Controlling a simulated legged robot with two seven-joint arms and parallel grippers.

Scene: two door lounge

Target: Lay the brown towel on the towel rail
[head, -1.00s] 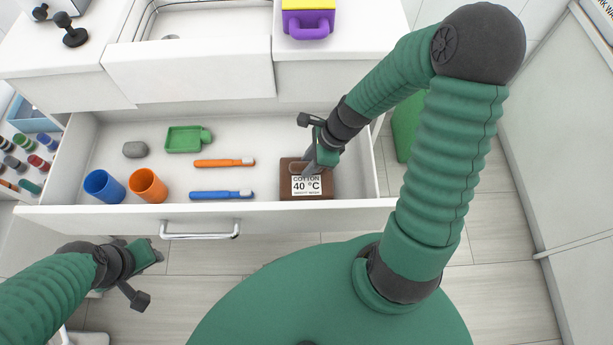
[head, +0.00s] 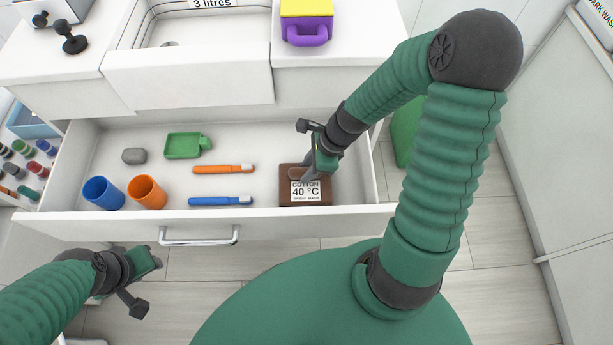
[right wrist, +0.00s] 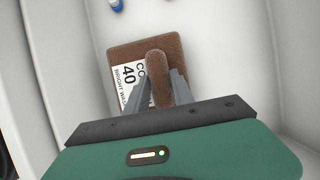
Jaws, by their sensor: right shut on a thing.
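The brown towel (head: 289,188) lies folded in the right end of the open drawer, with a white label reading "COTTON 40 °C" on it. My right gripper (head: 318,170) reaches down over the towel and is shut on a raised brown piece of it. In the right wrist view the towel (right wrist: 130,58) lies on the drawer floor and the right fingers (right wrist: 162,92) hold its raised fold between them. My left gripper (head: 148,278) is low at the left, in front of the drawer, and looks empty; its fingers are not clear. I see no towel rail.
The open drawer (head: 290,217) also holds a grey stone (head: 134,156), a green dish (head: 183,146), blue (head: 103,193) and orange (head: 147,192) cups, and orange (head: 222,169) and blue (head: 220,201) toothbrushes. A basin and a purple-and-yellow container (head: 306,30) are behind. Floor shows at right.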

